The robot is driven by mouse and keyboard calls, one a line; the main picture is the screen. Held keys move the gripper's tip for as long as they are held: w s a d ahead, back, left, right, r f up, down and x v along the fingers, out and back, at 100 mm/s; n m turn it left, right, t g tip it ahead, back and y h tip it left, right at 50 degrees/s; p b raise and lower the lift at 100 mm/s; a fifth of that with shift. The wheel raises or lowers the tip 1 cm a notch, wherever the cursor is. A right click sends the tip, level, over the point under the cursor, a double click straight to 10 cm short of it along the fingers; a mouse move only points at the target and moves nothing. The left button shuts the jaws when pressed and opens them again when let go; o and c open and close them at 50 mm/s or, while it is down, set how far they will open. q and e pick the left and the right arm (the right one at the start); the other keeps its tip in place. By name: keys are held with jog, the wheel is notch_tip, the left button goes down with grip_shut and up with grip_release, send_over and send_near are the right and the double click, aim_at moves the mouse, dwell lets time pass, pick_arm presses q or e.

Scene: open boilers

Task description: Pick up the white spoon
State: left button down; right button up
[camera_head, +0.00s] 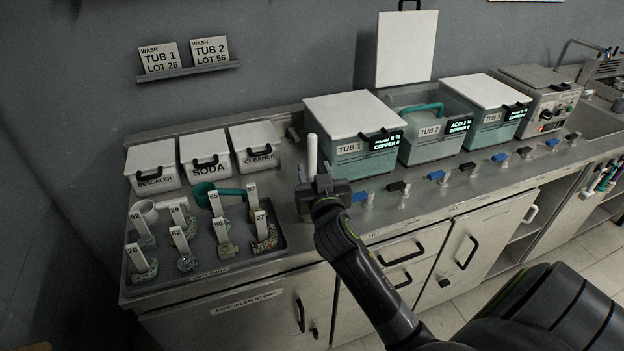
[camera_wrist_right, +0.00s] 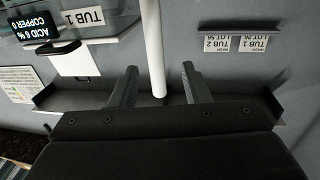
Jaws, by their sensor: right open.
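A white spoon-like utensil (camera_head: 149,211) with a round bowl lies in the grey tray (camera_head: 283,238) at the left, its handle partly hidden by number tags. An upright white rod (camera_head: 312,153) rises at the right gripper. In the right wrist view the rod (camera_wrist_right: 153,45) stands between the open fingers (camera_wrist_right: 157,86), with a gap on either side. My left gripper is not in view.
A teal spoon (camera_head: 228,191) and several numbered samples share the tray. Lidded white boxes (camera_head: 205,156) stand behind it. Tub 1 (camera_head: 350,130) is just right of the gripper, with more tubs beyond. Valves (camera_head: 398,187) line the counter's front.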

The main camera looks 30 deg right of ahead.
aim_at(313, 158)
jog(key=shift+w+d, duration=0.25)
jog(key=shift+w, duration=0.2)
jog(key=shift+w+d+r+p, duration=0.1)
jog(key=shift+w+d+p, duration=0.1)
jog(key=shift+p, duration=0.1)
jog(key=p+x, duration=0.1)
jog(key=x, duration=0.3)
jog(key=shift+s+d+p, duration=0.1)
jog(key=shift+p, duration=0.3)
jog(key=shift+w+d, duration=0.15)
jog(key=shift+w, duration=0.15)
grip_shut()
